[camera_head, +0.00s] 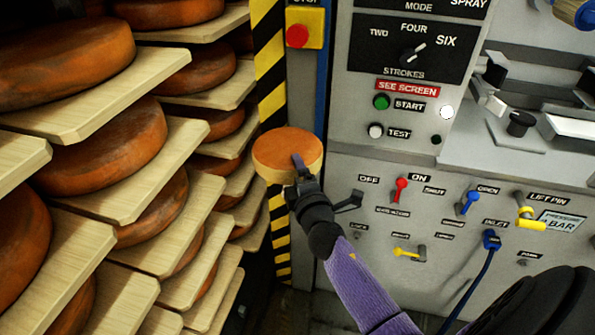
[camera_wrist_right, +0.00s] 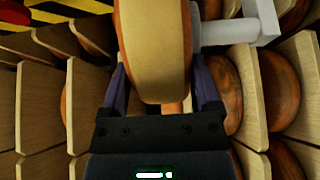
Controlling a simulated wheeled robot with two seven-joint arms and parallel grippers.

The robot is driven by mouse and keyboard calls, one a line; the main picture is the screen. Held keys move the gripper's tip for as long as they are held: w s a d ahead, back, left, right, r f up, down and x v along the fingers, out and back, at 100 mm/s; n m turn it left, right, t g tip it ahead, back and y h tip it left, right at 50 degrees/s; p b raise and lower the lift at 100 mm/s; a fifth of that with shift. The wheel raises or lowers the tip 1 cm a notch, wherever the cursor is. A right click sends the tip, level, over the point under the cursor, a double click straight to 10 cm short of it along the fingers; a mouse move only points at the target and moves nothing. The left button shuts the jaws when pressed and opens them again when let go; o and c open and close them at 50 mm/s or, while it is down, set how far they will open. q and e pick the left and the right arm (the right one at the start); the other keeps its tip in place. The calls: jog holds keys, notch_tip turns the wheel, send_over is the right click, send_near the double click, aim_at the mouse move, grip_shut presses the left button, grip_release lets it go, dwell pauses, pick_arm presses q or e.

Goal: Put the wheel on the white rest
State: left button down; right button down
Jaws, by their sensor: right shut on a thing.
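An orange-brown cheese wheel with a paler side (camera_head: 287,152) is held in front of the yellow-and-black striped post. It also shows on edge in the right wrist view (camera_wrist_right: 160,45). My right gripper (camera_head: 299,167) is shut on this wheel, with one purple finger on each side in the wrist view. The wheel is clear of the shelves in the head view. A pale bar with a bracket (camera_wrist_right: 228,32) shows behind the wheel at the wrist view's upper right; I cannot tell whether it is the white rest. My left gripper is not in view.
Wooden shelf boards (camera_head: 110,98) with several cheese wheels (camera_head: 112,158) fill the left. A grey machine panel (camera_head: 370,215) with switches and levers stands at the right. The striped post (camera_head: 271,70) stands between them. A narrow gap lies below the held wheel.

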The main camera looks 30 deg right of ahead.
grip_release()
jog(key=v, duration=1.2)
jog(key=s+a+f+m+g+y, duration=0.1)
jog(key=s+a+f+m+g, duration=0.15)
jog(key=f, duration=0.65)
jog(key=s+a+f+m+g+y, duration=0.2)
jog(key=s+f+g, duration=0.15)
jog(key=f, duration=0.55)
jog(key=s+a+f+m+g+y, duration=0.1)
jog(key=s+a+f+m+g, duration=0.2)
jog(key=f, duration=0.6)
jog(key=s+f+m+g, duration=0.2)
jog(key=s+f, duration=0.3)
jog(key=s, duration=0.6)
jog(key=s+f+m+g+y, duration=0.1)
jog(key=s+f+g, duration=0.4)
jog(key=s, duration=0.6)
jog(key=shift+s+f+m+g, duration=0.3)
jog(key=shift+m, duration=0.35)
